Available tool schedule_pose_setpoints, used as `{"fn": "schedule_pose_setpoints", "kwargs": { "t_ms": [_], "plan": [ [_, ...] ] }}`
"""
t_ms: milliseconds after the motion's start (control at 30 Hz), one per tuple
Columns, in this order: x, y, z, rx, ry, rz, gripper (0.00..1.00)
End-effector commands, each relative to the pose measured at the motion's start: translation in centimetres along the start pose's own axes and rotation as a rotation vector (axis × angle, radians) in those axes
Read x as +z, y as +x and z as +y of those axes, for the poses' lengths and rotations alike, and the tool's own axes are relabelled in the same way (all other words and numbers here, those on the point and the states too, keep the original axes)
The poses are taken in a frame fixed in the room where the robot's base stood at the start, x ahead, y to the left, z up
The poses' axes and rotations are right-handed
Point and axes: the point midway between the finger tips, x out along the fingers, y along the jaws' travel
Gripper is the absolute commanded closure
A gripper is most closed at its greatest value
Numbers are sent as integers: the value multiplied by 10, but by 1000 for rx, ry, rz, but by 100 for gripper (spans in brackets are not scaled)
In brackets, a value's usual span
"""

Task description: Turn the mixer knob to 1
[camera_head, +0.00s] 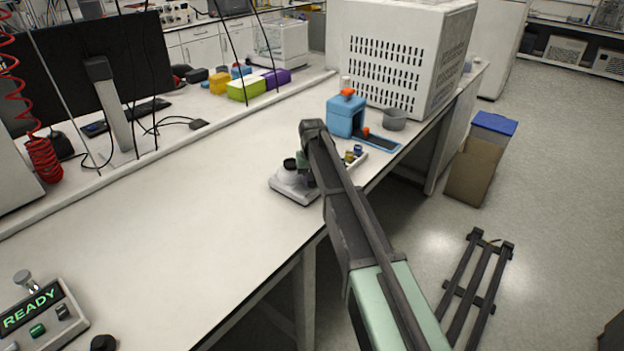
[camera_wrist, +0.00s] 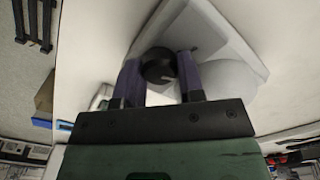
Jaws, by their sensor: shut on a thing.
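The mixer (camera_head: 295,186) is a small white device on the bench, left of my arm in the head view. In the wrist view its pale body (camera_wrist: 195,40) fills the upper middle. Its round black knob (camera_wrist: 159,70) carries a short light mark; in the head view the knob (camera_head: 290,163) shows small. My gripper (camera_wrist: 158,62) has one dark finger on each side of the knob and is shut on it. In the head view my arm hides part of the mixer and most of the gripper. I cannot read any numbers around the knob.
Right of the mixer stand a small tray of vials (camera_head: 353,154), a blue device (camera_head: 346,116) and a grey cup (camera_head: 394,119). A large vented white box (camera_head: 395,60) is behind. A READY control box (camera_head: 40,316) sits front left. The bench left of the mixer is clear.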

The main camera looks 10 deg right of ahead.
Motion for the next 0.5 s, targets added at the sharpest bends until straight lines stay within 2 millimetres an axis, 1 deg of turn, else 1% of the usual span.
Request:
{"fn": "schedule_pose_setpoints", "kwargs": {
  "t_ms": [33,100,200,400,500],
  "plan": [
    [0,0,0,0,0,0,63],
    [0,0,0,0,0,0,52],
    [0,0,0,0,-1,0,39],
    [0,0,0,0,-2,0,39],
    [0,0,0,0,-36,0,39]
  ]
}}
